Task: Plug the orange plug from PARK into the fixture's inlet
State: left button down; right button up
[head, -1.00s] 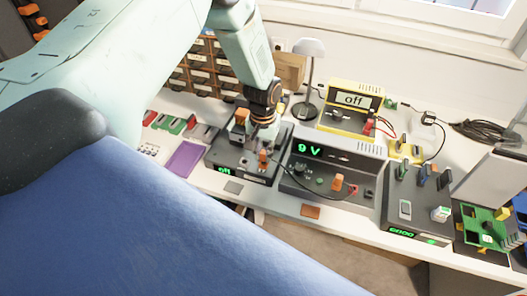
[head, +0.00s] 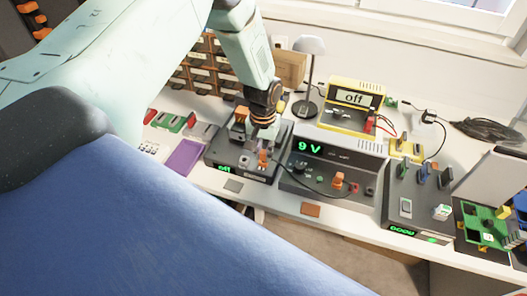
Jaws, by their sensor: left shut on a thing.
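My left gripper (head: 263,140) points down over the dark fixture (head: 222,160), whose green display reads "off". It is shut on the orange plug (head: 263,158), which sits at its fingertips near the fixture's front; whether the plug is seated in an opening cannot be told. A dark cable runs from this plug to the right, in front of the 9 V supply (head: 365,167). Another orange plug (head: 338,181) stands on that supply. An orange block (head: 241,115) stands at the fixture's back left. The inlet and PARK label cannot be made out. My right gripper is out of view.
A yellow meter (head: 352,100) reading "off" stands behind the supply. A dark unit with upright connectors (head: 406,208) is at right, beside a green board (head: 485,226). A purple mat (head: 186,157) lies left of the fixture. A lamp (head: 308,75) and drawers are behind.

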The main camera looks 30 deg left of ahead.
aim_at(263, 152)
pick_arm(q)
jog(key=shift+f, duration=0.3)
dwell(0.7)
jog(key=c, duration=1.2)
grip_release()
notch_tip(263, 152, up, 12)
